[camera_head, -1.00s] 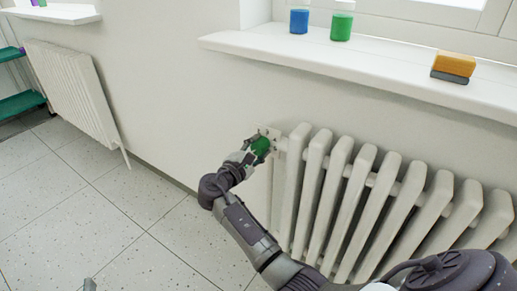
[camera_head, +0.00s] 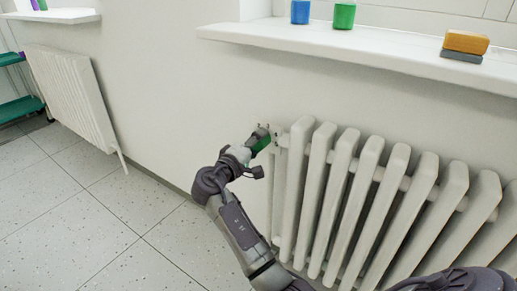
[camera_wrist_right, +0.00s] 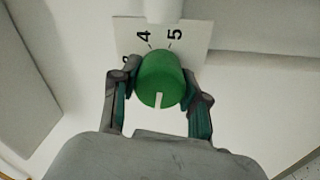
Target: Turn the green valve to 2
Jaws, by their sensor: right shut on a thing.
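The green valve (camera_wrist_right: 160,80) is a round knob on a white number plate (camera_wrist_right: 125,35) at the radiator's left end. In the right wrist view, 4 and 5 show on the plate beyond the knob, with part of another number at left. A white mark on the knob points down in that view, toward my palm. My right gripper (camera_wrist_right: 160,88) is shut on the knob, one finger on each side. The 2 cannot be made out. In the head view, my right gripper (camera_head: 262,137) largely hides the green valve (camera_head: 260,146). My left gripper is not in view.
The white ribbed radiator (camera_head: 345,180) stands to the right of the valve. Above it, a windowsill (camera_head: 360,48) holds a blue jar (camera_head: 300,12), a green jar (camera_head: 344,15) and a sponge (camera_head: 465,44). The tiled floor (camera_head: 60,210) at left is clear.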

